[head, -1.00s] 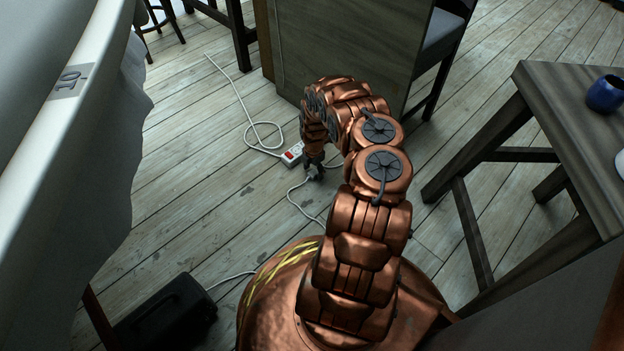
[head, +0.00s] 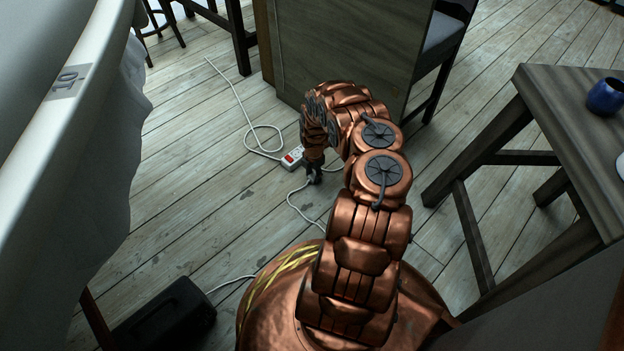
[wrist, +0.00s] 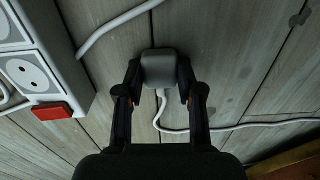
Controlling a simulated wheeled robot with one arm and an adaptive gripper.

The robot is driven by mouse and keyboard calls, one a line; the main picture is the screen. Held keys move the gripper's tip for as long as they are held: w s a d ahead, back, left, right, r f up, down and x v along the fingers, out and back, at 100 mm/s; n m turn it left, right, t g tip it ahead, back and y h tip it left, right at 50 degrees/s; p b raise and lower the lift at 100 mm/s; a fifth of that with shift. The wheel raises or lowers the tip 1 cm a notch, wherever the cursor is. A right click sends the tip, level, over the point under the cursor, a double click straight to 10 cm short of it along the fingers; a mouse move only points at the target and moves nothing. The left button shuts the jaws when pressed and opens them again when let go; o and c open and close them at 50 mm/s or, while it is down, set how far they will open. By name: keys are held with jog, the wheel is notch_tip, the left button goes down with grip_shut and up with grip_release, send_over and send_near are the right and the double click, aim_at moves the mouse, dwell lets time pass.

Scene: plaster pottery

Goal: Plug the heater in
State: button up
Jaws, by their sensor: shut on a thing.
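My gripper (wrist: 158,88) is shut on a grey-white plug (wrist: 158,68), one finger on each side of it. The plug's white cord (wrist: 215,129) trails off to the right in the wrist view. A white power strip (wrist: 32,75) with round sockets and a red switch (wrist: 52,111) lies at the left, apart from the plug. In the head view my gripper (head: 314,175) is low over the floor, just below and right of the power strip (head: 292,157). The plug is mostly hidden there. A black box (head: 165,318), perhaps the heater, stands at the lower left with a white cord beside it.
The strip's white cable (head: 235,98) loops across the floor toward the back. A wooden cabinet (head: 345,50) stands behind the arm. A table (head: 570,130) with a blue mug (head: 606,96) is at right. White cloth hangs at left. Floor around the strip is clear.

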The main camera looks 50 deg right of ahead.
jog(key=shift+r+p, duration=0.4)
jog(key=r+p, duration=0.3)
jog(key=shift+s+a+r, duration=0.1)
jog(key=shift+s+a, duration=0.1)
jog(key=shift+s, duration=0.15)
jog(key=s+a+p, duration=0.2)
jog(key=s+p, duration=0.1)
jog(key=s+a+p, duration=0.2)
jog(key=s+p, duration=0.1)
jog(key=s, duration=0.1)
jog(key=s+a+r+p, duration=0.1)
jog(key=s+a+p, duration=0.1)
jog(key=s+p, duration=0.1)
jog(key=shift+s+a+r, duration=0.1)
jog(key=shift+s+a, duration=0.2)
jog(key=shift+s, duration=0.15)
jog(key=shift+s+a+p, duration=0.35)
jog(key=shift+s+p, duration=0.05)
jog(key=shift+s, duration=0.15)
jog(key=shift+s+a+p, duration=0.3)
jog(key=shift+s+p, duration=0.1)
jog(key=shift+s, duration=0.15)
jog(key=shift+w, duration=0.1)
